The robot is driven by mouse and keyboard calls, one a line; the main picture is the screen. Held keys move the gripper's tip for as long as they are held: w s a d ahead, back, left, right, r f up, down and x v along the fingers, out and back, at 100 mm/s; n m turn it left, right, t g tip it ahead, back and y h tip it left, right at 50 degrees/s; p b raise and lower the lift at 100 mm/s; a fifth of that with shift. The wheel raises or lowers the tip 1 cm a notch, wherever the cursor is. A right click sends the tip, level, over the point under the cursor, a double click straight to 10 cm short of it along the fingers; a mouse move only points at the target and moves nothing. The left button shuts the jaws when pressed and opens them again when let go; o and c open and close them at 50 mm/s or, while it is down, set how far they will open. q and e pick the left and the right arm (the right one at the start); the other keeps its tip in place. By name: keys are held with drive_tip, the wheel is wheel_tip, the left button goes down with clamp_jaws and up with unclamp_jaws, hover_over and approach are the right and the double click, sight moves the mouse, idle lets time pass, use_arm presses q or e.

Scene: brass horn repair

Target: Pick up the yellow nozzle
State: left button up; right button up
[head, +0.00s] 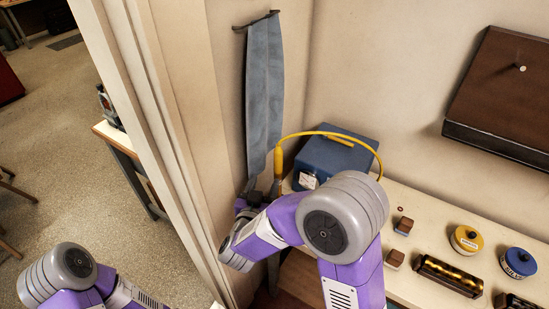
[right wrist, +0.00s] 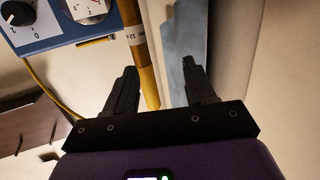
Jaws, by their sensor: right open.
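The yellow nozzle (head: 278,165) stands upright at the left end of the bench, beside a blue box. A yellow hose arches from its top over to the box. In the right wrist view the nozzle (right wrist: 147,75) carries a pale label and shows between the two black fingers, closer to the left one. My right gripper (head: 262,191) is close to the nozzle's lower part; its open fingers also show in the wrist view (right wrist: 160,68). I cannot tell whether either finger touches the nozzle. My left arm shows at the lower left, but its gripper is out of view.
The blue box (head: 335,159) with dials stands just right of the nozzle. A grey cloth (head: 264,95) hangs on the wall behind the gripper. Wooden blocks (head: 404,226), a yellow tin (head: 466,239) and a blue tin (head: 519,262) stand along the bench to the right.

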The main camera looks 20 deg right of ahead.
sight(277, 163)
drive_tip(key=r+h, duration=0.1)
drive_tip(key=r+m, duration=0.1)
drive_tip(key=r, duration=0.1)
drive_tip(key=s+d+r+h, duration=0.1)
drive_tip(key=shift+r+m+h, duration=0.3)
drive_tip(key=shift+m, duration=0.1)
drive_tip(key=x, duration=0.6)
drive_tip(key=shift+w+d+f+b, duration=0.2)
drive_tip(key=shift+d+b, duration=0.15)
drive_tip(key=shift+b, duration=0.05)
drive_tip(key=shift+c, duration=0.3)
drive_tip(key=c, duration=1)
